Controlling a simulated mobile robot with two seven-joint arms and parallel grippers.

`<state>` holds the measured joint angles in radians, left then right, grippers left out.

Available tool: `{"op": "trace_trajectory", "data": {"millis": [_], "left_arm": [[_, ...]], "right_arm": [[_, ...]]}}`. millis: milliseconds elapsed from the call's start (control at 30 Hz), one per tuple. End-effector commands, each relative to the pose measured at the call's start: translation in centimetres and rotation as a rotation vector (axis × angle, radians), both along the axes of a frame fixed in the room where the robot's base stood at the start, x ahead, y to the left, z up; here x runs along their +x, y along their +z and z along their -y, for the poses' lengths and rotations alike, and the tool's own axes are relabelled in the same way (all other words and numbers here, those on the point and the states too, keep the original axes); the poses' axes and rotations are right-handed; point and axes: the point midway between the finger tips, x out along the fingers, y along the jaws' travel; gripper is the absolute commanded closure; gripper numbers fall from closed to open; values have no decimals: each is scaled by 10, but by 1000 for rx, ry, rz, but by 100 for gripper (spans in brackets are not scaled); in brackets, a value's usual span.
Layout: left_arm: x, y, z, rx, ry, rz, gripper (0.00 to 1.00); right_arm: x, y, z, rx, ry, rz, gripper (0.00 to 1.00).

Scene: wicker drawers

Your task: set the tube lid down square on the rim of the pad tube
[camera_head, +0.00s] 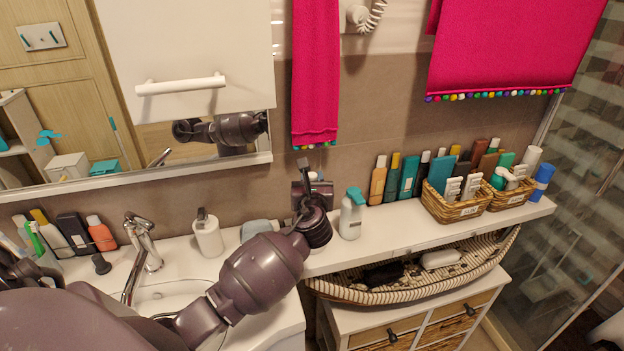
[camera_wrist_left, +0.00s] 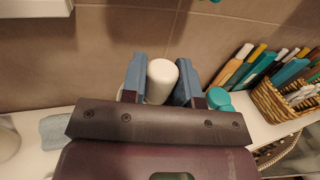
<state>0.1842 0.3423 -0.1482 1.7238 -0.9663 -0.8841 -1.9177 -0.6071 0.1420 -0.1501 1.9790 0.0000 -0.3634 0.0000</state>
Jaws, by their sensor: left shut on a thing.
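My left gripper (camera_head: 312,180) is above the back of the white counter, against the tiled wall. In the left wrist view its two blue fingers (camera_wrist_left: 160,80) are closed on the sides of a white, round-ended piece (camera_wrist_left: 162,78), which I take for the tube lid. In the head view the gripper and wrist largely hide this piece. I cannot make out the pad tube or its rim; the gripper may cover it. Whether the lid touches anything below cannot be told. My right gripper is not in view.
A white bottle with a teal top (camera_head: 352,213) stands close right of the gripper. Several bottles and wicker baskets (camera_head: 455,208) line the shelf further right. Left are a folded grey-blue cloth (camera_head: 258,228), a white dispenser (camera_head: 208,236) and the tap (camera_head: 140,245). A pink towel (camera_head: 315,75) hangs above.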

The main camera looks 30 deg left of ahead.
Motion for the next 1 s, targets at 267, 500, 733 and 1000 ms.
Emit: {"op": "trace_trajectory", "data": {"millis": [267,500,733,1000], "left_arm": [[0,-6,0,0,0,0,95],[0,-11,0,-1,0,-1,95],[0,-11,0,-1,0,-1,44],[0,-11,0,-1,0,-1,42]], "right_arm": [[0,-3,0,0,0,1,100],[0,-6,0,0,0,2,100],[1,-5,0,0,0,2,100],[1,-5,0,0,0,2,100]]}}
